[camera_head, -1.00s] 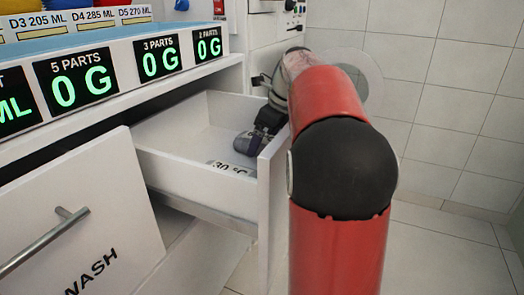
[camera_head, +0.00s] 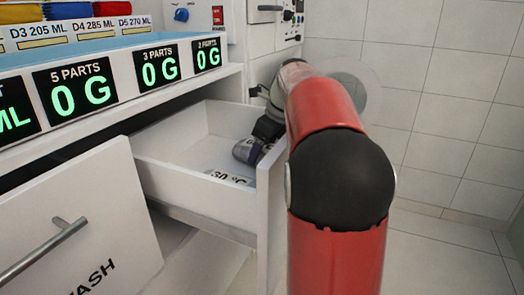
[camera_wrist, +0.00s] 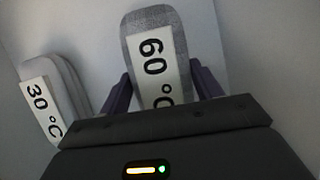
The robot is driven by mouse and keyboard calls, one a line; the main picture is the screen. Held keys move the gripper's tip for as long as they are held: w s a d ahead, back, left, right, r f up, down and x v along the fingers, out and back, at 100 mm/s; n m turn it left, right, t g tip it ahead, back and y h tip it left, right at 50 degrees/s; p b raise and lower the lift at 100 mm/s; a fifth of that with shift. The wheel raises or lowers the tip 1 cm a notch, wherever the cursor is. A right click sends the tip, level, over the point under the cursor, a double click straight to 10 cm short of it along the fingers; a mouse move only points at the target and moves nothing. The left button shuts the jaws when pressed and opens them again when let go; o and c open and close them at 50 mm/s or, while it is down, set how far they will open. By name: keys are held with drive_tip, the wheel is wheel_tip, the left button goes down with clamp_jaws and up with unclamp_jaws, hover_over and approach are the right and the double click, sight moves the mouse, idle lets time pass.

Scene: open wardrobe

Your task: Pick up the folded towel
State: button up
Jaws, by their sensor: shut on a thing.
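A grey folded towel (camera_wrist: 135,48) with a white "60 °C" label stands between the two purple fingers of my gripper (camera_wrist: 160,74) in the wrist view. The fingers are shut on its sides. In the head view my gripper (camera_head: 247,151) is down inside the open white drawer (camera_head: 185,185), near its right side. The towel cannot be made out clearly there.
A pale folded piece (camera_wrist: 62,78) labelled "30 °C" lies left of the held towel in the wrist view. Drawer walls stand close around my gripper. A second drawer front with a handle (camera_head: 45,245) is at the left. Tiled floor lies at the right.

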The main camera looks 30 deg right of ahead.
wheel_tip(320, 180, up, 20)
drive_tip(key=p, duration=0.8)
drive_tip(key=shift+f, duration=0.15)
